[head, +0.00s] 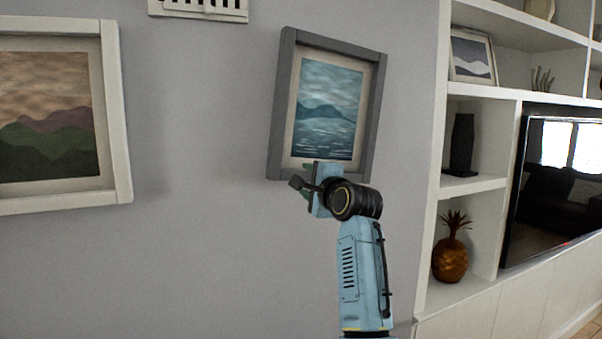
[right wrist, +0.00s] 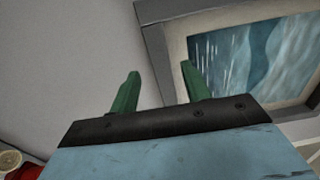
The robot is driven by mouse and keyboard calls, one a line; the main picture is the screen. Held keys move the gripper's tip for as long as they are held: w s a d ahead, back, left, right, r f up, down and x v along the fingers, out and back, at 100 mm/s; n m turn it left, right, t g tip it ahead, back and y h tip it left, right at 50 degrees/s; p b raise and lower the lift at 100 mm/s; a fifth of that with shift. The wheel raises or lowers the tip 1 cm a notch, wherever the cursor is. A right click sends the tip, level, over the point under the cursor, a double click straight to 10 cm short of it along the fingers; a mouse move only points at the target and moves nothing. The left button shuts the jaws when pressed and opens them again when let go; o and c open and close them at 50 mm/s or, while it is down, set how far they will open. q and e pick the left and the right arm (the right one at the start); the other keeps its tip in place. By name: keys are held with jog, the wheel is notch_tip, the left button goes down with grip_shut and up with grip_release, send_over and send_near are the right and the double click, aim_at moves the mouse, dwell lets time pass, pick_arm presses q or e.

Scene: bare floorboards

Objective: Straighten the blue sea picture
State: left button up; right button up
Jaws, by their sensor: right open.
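The blue sea picture (head: 329,108) hangs on the wall in a grey frame with a pale mat. In the head view its top edge slopes down to the right and its sides lean, so it looks tilted. My right gripper (head: 305,178) is at the frame's lower left corner and hides part of the bottom edge. In the right wrist view the green fingers of the right gripper (right wrist: 160,78) are apart, with a bar of the picture frame (right wrist: 158,45) showing between them. I cannot tell whether they touch it. My left gripper is not in view.
A landscape picture (head: 52,120) in a pale frame hangs to the left. A white vent (head: 200,8) is above. White shelves (head: 480,100) with ornaments and a television (head: 555,185) stand to the right. The wall between the two pictures is bare.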

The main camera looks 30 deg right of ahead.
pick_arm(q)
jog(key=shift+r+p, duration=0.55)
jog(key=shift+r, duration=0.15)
pick_arm(e)
jog(key=shift+w+d, duration=0.15)
jog(key=shift+w, duration=2.2)
